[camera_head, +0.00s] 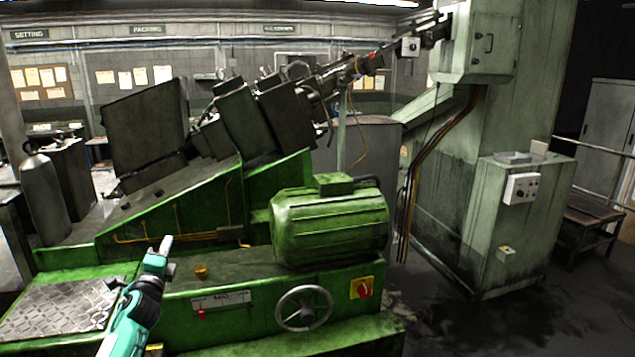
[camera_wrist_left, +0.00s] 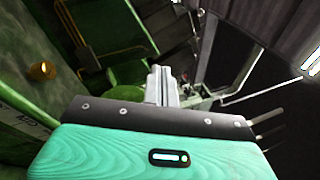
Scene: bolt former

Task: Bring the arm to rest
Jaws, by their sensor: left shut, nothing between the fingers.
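My left arm comes in from the lower left in the head view, teal and dark grey, angled upward. Its gripper (camera_head: 166,243) points up in front of the green machine (camera_head: 180,215). The gripper also shows in the left wrist view (camera_wrist_left: 162,72), its light fingers together with nothing between them. It is apart from the machine as far as I can tell. My right gripper is not in view.
A small orange cap (camera_head: 201,271) sits on the machine's ledge just right of the gripper. A green motor (camera_head: 330,225), a handwheel (camera_head: 304,308) and a red switch (camera_head: 362,288) are further right. A grey-green cabinet (camera_head: 510,220) stands at the right, with open floor before it.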

